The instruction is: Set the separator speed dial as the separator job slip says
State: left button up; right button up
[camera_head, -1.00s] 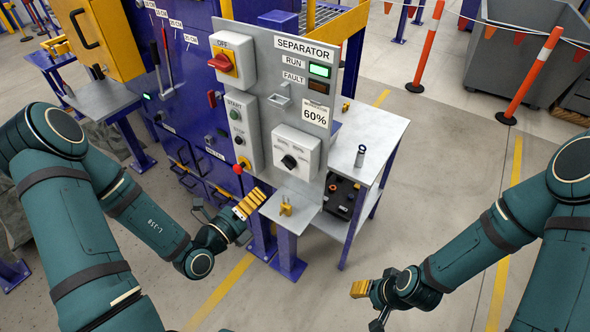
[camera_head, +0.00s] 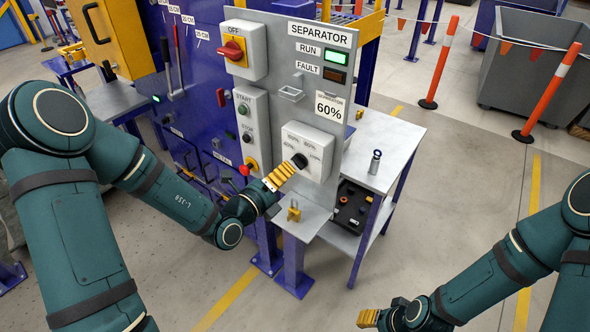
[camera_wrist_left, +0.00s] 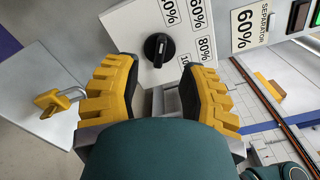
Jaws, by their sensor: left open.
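The separator speed dial is a black knob (camera_head: 299,160) on a white box (camera_head: 318,142) low on the grey separator panel. In the left wrist view the knob (camera_wrist_left: 159,47) stands between and beyond my fingertips, with percent marks around it; I cannot tell its exact setting. The job slip (camera_head: 327,108) above it reads 60%. My left gripper (camera_head: 279,178), with yellow fingers, is open in front of the dial; in the left wrist view its fingers (camera_wrist_left: 160,68) are spread with nothing between them. My right gripper (camera_head: 368,318) is at the bottom edge, far from the panel; its opening is unclear.
A yellow padlock-like piece (camera_head: 293,213) sits on a small shelf below the dial. A red-handled OFF switch (camera_head: 232,50) and a start/stop box (camera_head: 248,125) are left of the dial. A side table (camera_head: 392,140) holds a small metal cylinder (camera_head: 375,162). The green RUN lamp (camera_head: 336,57) is lit.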

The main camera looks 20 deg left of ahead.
aim_at(295, 163)
pick_arm(q)
jog(key=shift+b+x, duration=0.4)
jog(key=shift+x, duration=2.25)
grip_shut()
